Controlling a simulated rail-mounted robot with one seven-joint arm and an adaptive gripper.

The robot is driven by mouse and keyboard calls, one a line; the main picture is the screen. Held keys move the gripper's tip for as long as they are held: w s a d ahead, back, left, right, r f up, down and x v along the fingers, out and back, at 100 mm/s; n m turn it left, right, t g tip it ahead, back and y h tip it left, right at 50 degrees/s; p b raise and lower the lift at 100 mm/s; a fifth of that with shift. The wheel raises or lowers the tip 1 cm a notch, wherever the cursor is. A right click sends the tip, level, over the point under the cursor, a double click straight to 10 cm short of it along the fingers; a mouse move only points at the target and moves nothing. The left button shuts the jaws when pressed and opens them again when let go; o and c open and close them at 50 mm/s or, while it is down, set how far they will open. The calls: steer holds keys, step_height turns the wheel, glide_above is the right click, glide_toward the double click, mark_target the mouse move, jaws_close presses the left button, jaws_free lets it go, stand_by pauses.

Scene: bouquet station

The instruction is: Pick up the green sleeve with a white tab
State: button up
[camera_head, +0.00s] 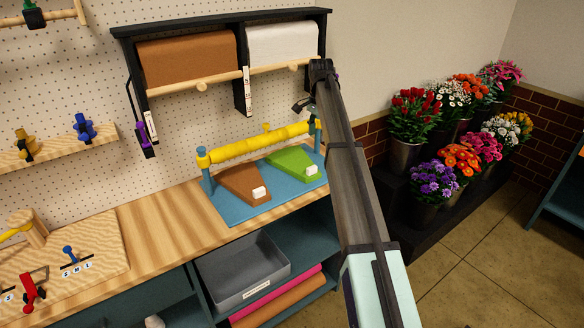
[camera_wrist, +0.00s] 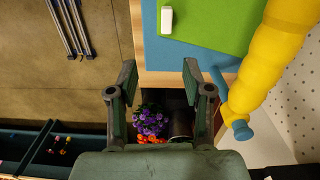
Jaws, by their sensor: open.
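The green sleeve (camera_head: 291,163) lies flat on the right part of a blue board (camera_head: 231,209) on the workbench. Its white tab (camera_head: 312,169) stands near its right front corner. In the wrist view the green sleeve (camera_wrist: 222,22) is at the top, with the white tab (camera_wrist: 167,19) near its left edge. A brown sleeve (camera_head: 242,182) with its own white tab (camera_head: 259,193) lies to its left. My gripper (camera_wrist: 158,78) is open and empty, apart from the green sleeve and past the bench edge in the wrist view. In the head view my arm hides part of the area beside the board.
A yellow roller (camera_head: 262,142) on blue posts runs along the back of the board. Paper rolls (camera_head: 187,60) hang in a black rack above. A grey bin (camera_head: 243,270) sits on the shelf below. Flower buckets (camera_head: 404,154) stand to the right. Bare bench top (camera_head: 160,232) lies left of the board.

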steer(key=r, duration=0.1)
steer(key=p, duration=0.4)
glide_toward(312, 167)
steer(key=shift+m, duration=0.3)
step_height(312, 167, down, 5)
steer(key=shift+s+d+f, duration=0.1)
steer(key=shift+s+f, duration=0.05)
steer(key=shift+s, duration=0.05)
steer(key=shift+f+p, duration=1.45)
steer(key=shift+f, duration=1.15)
jaws_close()
